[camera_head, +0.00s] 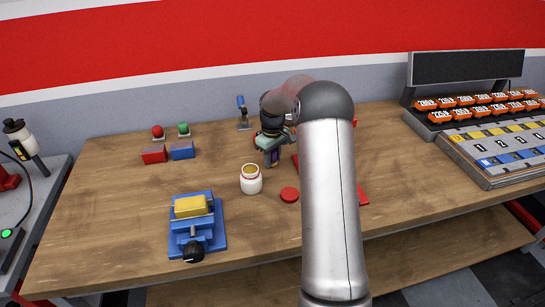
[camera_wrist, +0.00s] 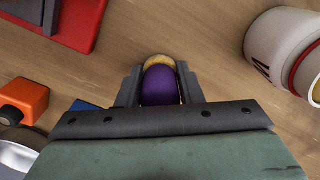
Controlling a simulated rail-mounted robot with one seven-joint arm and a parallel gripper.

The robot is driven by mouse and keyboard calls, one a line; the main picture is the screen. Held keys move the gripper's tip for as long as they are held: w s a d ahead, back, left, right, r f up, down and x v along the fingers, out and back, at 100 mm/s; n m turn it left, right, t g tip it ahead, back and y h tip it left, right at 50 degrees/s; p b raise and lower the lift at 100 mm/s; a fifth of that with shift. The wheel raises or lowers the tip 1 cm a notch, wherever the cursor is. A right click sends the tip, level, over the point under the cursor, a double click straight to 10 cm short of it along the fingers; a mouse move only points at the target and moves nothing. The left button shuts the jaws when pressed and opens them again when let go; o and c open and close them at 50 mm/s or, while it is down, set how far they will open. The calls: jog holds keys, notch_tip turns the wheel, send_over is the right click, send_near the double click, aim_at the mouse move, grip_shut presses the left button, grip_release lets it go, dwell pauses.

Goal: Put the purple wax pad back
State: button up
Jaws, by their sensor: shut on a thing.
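The purple wax pad (camera_wrist: 161,86) sits between the two fingers of my gripper (camera_wrist: 160,97) in the wrist view. My gripper is shut on it. A tan rounded edge (camera_wrist: 158,61) shows just beyond the purple face. In the head view, my gripper (camera_head: 271,160) is over the middle of the wooden table, behind a white jar; a small purple patch (camera_head: 273,158) shows at its fingers. I cannot tell the height of the pad above the wood. Where the pad belongs is not clear from these views.
The open white jar (camera_head: 251,182) stands close by, with a red disc (camera_head: 289,195) to its right. A blue vise (camera_head: 222,236) holds a yellow block at the front. A red tray (camera_head: 360,192) is partly hidden by my arm. Bare wood (camera_head: 110,205) lies at left.

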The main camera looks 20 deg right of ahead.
jog(key=shift+f, duration=0.2)
jog(key=o, duration=1)
jog(key=shift+r, duration=0.1)
